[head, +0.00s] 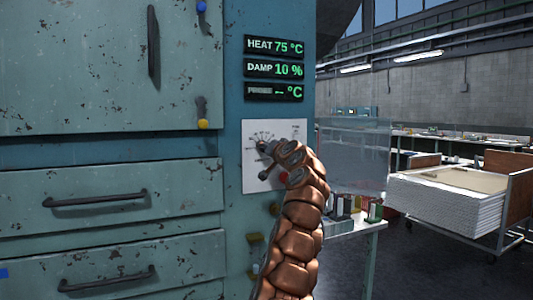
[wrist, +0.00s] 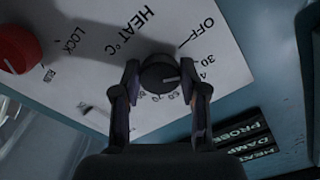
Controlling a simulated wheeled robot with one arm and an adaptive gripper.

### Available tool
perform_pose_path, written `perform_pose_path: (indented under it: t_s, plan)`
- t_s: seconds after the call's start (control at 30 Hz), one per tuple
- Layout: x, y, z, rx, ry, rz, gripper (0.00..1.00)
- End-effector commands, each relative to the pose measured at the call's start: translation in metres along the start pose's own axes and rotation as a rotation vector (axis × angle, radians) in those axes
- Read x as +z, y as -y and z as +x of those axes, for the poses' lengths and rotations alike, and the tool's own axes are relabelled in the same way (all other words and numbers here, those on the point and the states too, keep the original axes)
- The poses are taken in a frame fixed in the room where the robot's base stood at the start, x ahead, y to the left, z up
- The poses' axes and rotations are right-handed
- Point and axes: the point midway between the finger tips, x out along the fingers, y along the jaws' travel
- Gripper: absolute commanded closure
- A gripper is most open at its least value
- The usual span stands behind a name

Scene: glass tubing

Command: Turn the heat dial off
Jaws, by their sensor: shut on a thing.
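The heat dial is a round black knob (wrist: 160,73) on a white panel (wrist: 110,35) printed with HEAT °C, OFF and a ring of numbers. In the head view my gripper (head: 272,158) reaches the panel (head: 290,128) and mostly covers the dial. The display (head: 275,46) reads HEAT 75 °C.
A red knob (wrist: 16,50) sits beside the dial near the LOCK label. Below the HEAT display are the DAMP 10 % display (head: 274,69) and the PROBE display (head: 274,91). Drawers with handles (head: 102,199) are at left. A loaded cart (head: 450,205) stands at right.

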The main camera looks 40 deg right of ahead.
Motion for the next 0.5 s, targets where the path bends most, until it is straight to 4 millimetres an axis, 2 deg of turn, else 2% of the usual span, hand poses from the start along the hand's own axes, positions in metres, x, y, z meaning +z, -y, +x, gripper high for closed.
perform_pose_path:
  t_s: [0.5]
  plan:
    - [0.0004,-0.0041,0.0008,0.003,0.001,-0.428,0.92]
